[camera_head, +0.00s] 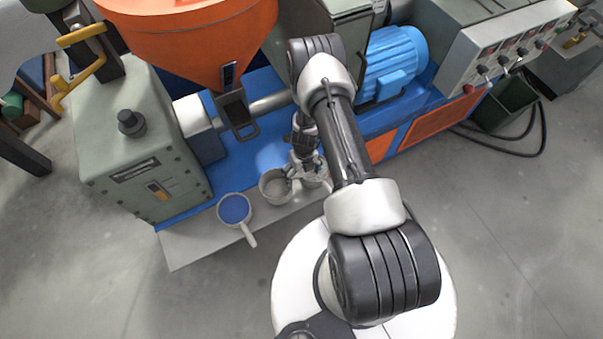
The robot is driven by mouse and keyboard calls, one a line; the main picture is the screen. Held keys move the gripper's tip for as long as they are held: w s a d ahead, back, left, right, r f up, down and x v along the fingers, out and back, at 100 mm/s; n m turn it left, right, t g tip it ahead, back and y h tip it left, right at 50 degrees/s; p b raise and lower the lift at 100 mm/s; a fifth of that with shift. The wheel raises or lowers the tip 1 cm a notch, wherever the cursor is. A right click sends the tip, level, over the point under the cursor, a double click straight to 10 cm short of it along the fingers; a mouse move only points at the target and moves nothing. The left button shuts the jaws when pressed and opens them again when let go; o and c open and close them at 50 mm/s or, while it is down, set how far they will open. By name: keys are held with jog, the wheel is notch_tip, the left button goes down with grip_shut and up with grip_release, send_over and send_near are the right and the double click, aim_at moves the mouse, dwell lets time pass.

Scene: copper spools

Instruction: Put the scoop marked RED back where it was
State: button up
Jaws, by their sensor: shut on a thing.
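A light metal scoop (274,195) with a greyish inside is beside my gripper (304,167), on its left. Another pale scoop (314,183) shows just below the fingers, partly hidden by my arm. My gripper is shut on a scoop over the pale shelf, but the fingers and arm hide the grip, so I cannot tell clearly which of these two it holds. A third scoop (235,209) with blue contents stands on the shelf further left, its white handle pointing down and right. No RED marking is readable on any scoop.
The pale shelf (190,247) runs along the front of the blue machine base. A grey-green box (140,150) stands at left, an orange hopper (190,35) above and a blue motor (394,63) behind my arm. The shelf's left front is bare.

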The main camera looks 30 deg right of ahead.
jog(key=shift+f+b, duration=0.55)
jog(key=shift+f, duration=0.1)
jog(key=o, duration=1.6)
jog(key=shift+o, duration=0.2)
